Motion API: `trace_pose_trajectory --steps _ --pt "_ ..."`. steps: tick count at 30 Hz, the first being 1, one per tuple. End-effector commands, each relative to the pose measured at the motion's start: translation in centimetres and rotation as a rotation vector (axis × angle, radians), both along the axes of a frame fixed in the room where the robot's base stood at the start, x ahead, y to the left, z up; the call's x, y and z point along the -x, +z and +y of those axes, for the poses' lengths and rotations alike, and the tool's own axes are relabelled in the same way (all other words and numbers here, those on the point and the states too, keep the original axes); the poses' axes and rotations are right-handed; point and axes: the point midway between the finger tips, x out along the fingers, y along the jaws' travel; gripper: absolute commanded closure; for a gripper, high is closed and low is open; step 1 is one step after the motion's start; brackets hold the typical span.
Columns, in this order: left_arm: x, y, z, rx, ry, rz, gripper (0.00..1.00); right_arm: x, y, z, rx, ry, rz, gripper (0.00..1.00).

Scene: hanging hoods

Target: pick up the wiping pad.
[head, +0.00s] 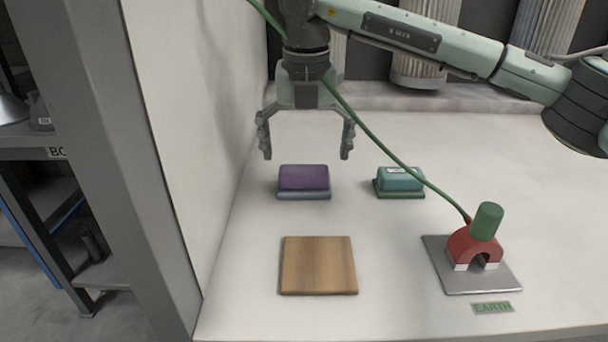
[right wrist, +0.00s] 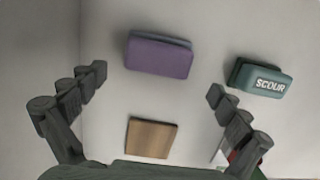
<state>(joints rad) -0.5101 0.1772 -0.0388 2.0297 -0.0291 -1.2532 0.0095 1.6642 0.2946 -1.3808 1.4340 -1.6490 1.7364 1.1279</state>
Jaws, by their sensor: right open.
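A purple pad (head: 304,178) with a grey-blue lower layer lies flat on the white bench and bears no readable label. It also shows in the right wrist view (right wrist: 159,56), between and a little beyond the fingertips. A teal block (head: 400,180) lies to its right; in the right wrist view the block (right wrist: 262,80) reads "SCOUR". My right gripper (head: 306,155) is open and empty, pointing down above the purple pad, apart from it. Its fingers also frame the right wrist view (right wrist: 157,83). My left gripper is not in view.
A wooden square (head: 318,265) lies in front of the purple pad. A red magnet (head: 474,246) with a green cylinder stands on a metal plate (head: 452,279), by an "EARTH" label (head: 491,308). A green cable (head: 385,150) crosses from my arm to it. A wall (head: 195,120) bounds the left.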

Motion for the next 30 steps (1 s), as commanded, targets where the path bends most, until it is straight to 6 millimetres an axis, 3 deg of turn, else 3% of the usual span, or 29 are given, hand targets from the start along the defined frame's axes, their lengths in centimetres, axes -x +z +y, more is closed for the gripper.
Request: trace_pose_trajectory --steps 6,13,21,30 --pt "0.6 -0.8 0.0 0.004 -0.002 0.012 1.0 -0.6 -1.8 0.1 0.0 0.0 0.002 0.0" --pt "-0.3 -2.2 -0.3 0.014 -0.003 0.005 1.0 -1.5 -5.2 0.3 0.0 -0.001 0.002 0.0" --pt "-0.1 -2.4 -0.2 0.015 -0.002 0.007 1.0 -1.6 -5.6 0.3 -0.001 -0.001 -0.001 0.01" --pt "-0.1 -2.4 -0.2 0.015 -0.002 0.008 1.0 -1.6 -5.6 0.3 -0.001 0.0 -0.001 0.39"
